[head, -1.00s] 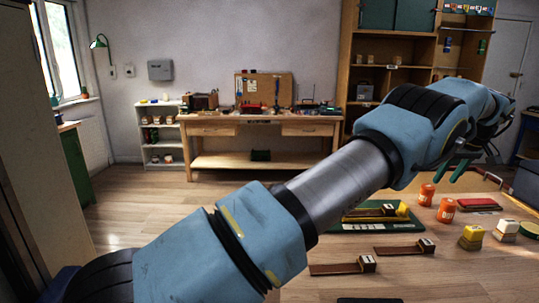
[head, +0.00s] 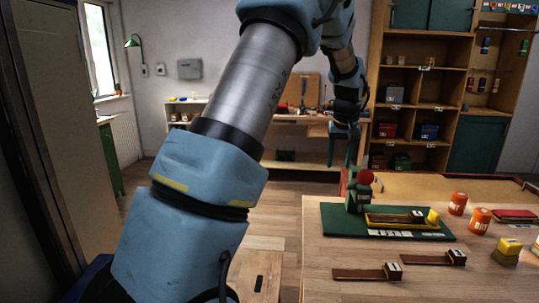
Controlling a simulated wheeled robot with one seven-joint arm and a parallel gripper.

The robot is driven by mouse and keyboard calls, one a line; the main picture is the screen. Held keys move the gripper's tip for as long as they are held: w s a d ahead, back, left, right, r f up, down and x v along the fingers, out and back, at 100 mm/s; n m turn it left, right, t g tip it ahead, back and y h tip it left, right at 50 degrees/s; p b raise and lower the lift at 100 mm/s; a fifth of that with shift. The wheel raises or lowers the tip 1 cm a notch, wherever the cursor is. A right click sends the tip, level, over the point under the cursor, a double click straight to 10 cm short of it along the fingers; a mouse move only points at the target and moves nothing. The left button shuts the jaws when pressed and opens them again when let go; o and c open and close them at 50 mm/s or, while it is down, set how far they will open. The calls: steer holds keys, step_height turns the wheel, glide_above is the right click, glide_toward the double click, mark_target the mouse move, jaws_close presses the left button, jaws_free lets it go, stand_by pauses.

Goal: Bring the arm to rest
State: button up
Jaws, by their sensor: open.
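My blue arm rises from the lower left of the head view and passes out of the top of the picture. It comes down again right of centre to my gripper (head: 342,158). The gripper points down with its teal fingers apart, and I see nothing between them. It appears above and behind the green board (head: 335,220) on the wooden table (head: 320,285); its exact distance is hard to judge. On the board are a green stand with a red knob (head: 365,177) and a yellow-framed piano part (head: 395,219).
Two brown piano parts, one in front (head: 365,273) and one further right (head: 432,258), lie on the table. Orange jars (head: 458,203) and a yellow block (head: 507,250) stand at the right. A workbench (head: 300,118) and a shelf unit (head: 425,75) stand behind.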

steer(key=s+a+f, duration=0.1)
steer(key=s+a, duration=0.3)
steer(key=a, duration=0.5)
steer(key=s+a, duration=0.5)
steer(key=a, duration=0.4)
steer(key=s+a+f, duration=0.3)
steer(key=s+a, duration=0.7)
steer(key=s, duration=0.2)
step_height(320, 180, down, 11)
steer(key=s+g+b, duration=0.1)
steer(key=s+b, duration=0.1)
steer(key=b, duration=0.8)
steer(key=shift+d, duration=0.2)
